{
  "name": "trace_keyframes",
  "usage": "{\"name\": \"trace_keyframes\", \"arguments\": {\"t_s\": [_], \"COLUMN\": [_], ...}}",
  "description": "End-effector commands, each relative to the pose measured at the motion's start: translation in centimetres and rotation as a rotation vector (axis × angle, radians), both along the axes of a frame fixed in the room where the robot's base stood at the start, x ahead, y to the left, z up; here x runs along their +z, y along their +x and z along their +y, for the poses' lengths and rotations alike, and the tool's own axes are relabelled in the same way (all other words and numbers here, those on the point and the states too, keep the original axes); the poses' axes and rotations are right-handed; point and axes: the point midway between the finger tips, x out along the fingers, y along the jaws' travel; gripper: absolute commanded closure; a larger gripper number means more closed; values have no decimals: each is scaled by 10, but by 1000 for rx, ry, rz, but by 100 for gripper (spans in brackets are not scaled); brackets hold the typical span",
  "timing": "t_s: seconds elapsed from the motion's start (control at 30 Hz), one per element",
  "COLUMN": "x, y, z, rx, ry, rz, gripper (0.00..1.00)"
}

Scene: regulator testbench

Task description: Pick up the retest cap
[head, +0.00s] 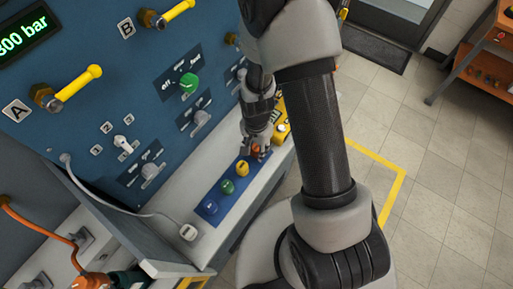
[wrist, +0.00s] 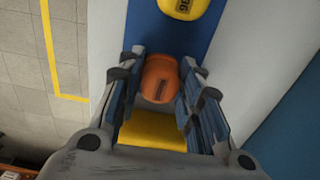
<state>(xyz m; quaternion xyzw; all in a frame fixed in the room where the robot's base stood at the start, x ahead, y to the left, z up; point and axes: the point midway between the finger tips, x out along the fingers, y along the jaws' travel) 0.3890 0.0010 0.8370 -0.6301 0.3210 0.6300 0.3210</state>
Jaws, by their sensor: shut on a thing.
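An orange cap (wrist: 160,79) with a small dark label sits between the two fingers of my gripper (wrist: 158,88) in the wrist view. I take it as the retest cap, but its label is too small to read. My gripper is shut on it, with a finger on each side. In the head view my gripper (head: 258,148) points down at the far end of a blue strip (head: 219,196) on the bench ledge. Only a little of the orange cap (head: 256,154) shows there. I cannot tell whether the cap is lifted off the strip.
A yellow cap (head: 242,167), a green cap (head: 227,187) and a blue cap (head: 210,207) stand in line on the strip. A yellow object (head: 281,131) is just beyond my gripper. The blue panel (head: 160,105) with knobs rises on the left.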

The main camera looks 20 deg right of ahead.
Motion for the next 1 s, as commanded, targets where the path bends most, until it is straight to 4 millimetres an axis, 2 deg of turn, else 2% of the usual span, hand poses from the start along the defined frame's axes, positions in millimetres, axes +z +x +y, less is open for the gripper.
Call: {"name": "trace_keyframes", "arguments": {"t_s": [0.17,0.37,0.8,1.0], "x": [6,32,154,187], "y": [0,1,1,1], "z": [0,0,0,0], "rx": [0,0,0,0], "ry": [0,0,1,0], "rz": [0,-4,-6,-2], "gripper": [89,89,89,89]}}
